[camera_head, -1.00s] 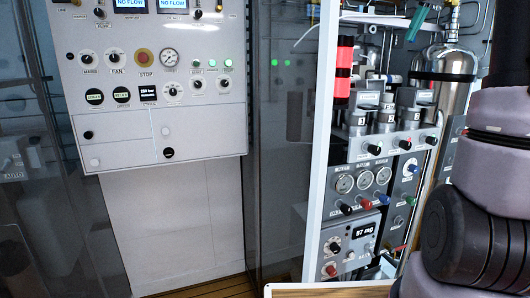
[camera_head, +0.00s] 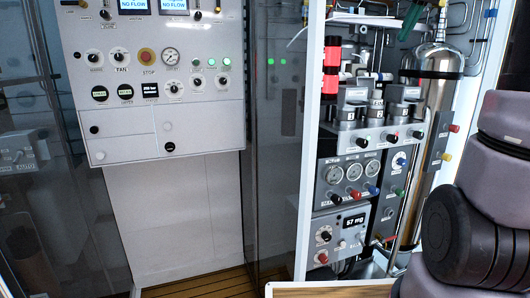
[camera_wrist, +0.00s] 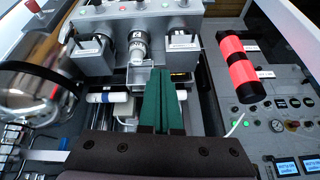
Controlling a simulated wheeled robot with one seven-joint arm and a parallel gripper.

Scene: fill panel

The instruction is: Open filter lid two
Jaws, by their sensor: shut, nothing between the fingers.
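Three filter housings stand in a row on a grey ledge of the rack, left (camera_head: 346,113), middle (camera_head: 376,108) and right (camera_head: 398,112) in the head view. In the wrist view the middle one (camera_wrist: 138,46) shows a pale labelled cylinder. Its neighbours, left (camera_wrist: 91,52) and right (camera_wrist: 184,43), show grey blocks with dark tops. I cannot read which is number two, nor tell whether any lid is open. My gripper (camera_wrist: 161,72) has green fingers shut together and empty, just below and right of the middle housing in the wrist view.
A red-and-black signal light (camera_head: 331,66) stands left of the housings. A shiny steel cylinder (camera_head: 424,100) stands to their right. Gauges and coloured knobs sit below them. A white control panel (camera_head: 165,105) hangs at the left. A wooden edge (camera_head: 330,290) lies at the bottom.

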